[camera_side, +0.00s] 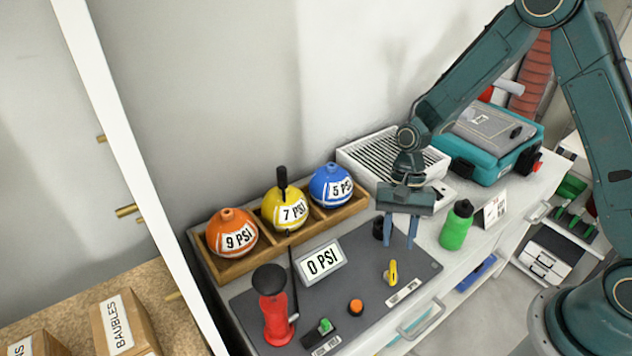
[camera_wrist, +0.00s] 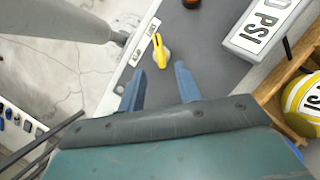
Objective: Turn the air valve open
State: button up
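The air valve is a small yellow handle (camera_side: 392,272) on the dark grey mat (camera_side: 345,318), beside a white label strip. It also shows in the wrist view (camera_wrist: 160,50), ahead of my fingers and apart from them. My gripper (camera_side: 400,243) is above the back right part of the mat, pointing down. Its two blue fingers stand apart with nothing between them, as the wrist view also shows (camera_wrist: 160,88). The display sign (camera_side: 320,263) reads 0 PSI; part of it shows in the wrist view (camera_wrist: 262,30).
A wooden tray (camera_side: 262,260) holds orange, yellow and blue balls marked 9, 7 and 5 PSI. A red pump (camera_side: 275,310), an orange button (camera_side: 356,307) and a green switch (camera_side: 325,326) are on the mat. A green bottle (camera_side: 456,228) stands right of my gripper.

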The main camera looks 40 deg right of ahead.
aim_at(393, 267)
jog(key=x, duration=0.6)
jog(key=shift+s+a+f, duration=0.1)
jog(key=shift+f, duration=0.1)
jog(key=shift+c, duration=0.4)
grip_shut()
